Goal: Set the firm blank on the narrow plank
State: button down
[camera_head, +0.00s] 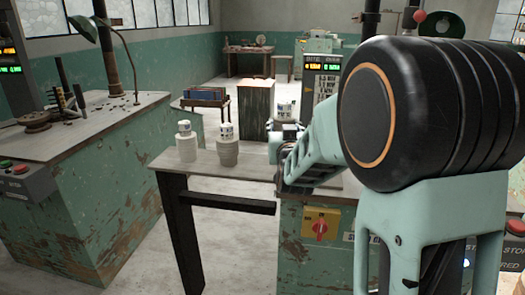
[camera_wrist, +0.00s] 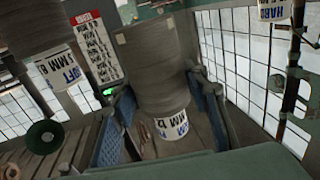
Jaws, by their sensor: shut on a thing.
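A grey cylindrical clay blank with a white lettered band (camera_wrist: 155,75) sits between my two finger pads in the wrist view, and my gripper (camera_wrist: 158,108) is shut on it. In the head view, its pale lettered top (camera_head: 285,109) shows above my gripper (camera_head: 285,136), and my arm hides part of the area. Its lettering is too partial to read with certainty. My gripper is to the right of both.
A worn green cabinet (camera_head: 90,195) with a grey top stands left. A dark wooden block or stand (camera_head: 256,108) and a lettered sign (camera_head: 322,85) are behind the plank. A yellow-backed red switch (camera_head: 320,224) is on the green cabinet below my arm.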

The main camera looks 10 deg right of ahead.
jog(key=shift+w+a+f+b, duration=0.45)
jog(key=shift+w+f, duration=0.3)
jog(key=shift+f, duration=0.7)
jog(key=shift+w+a+f+b, duration=0.4)
jog(key=shift+w+f, duration=0.3)
jog(key=shift+f, duration=0.75)
jog(key=shift+w+a+f+b, duration=0.45)
jog(key=shift+w+f, duration=0.3)
jog(key=shift+f, duration=0.7)
jog(key=shift+f, duration=0.2)
jog(key=c, duration=1.1)
grip_release()
jog(key=shift+f, duration=0.1)
jog(key=shift+c, duration=0.2)
jog(key=shift+r, duration=0.2)
jog(key=s+a+p, duration=0.1)
jog(key=s, duration=1.1)
jog(key=shift+a, duration=0.25)
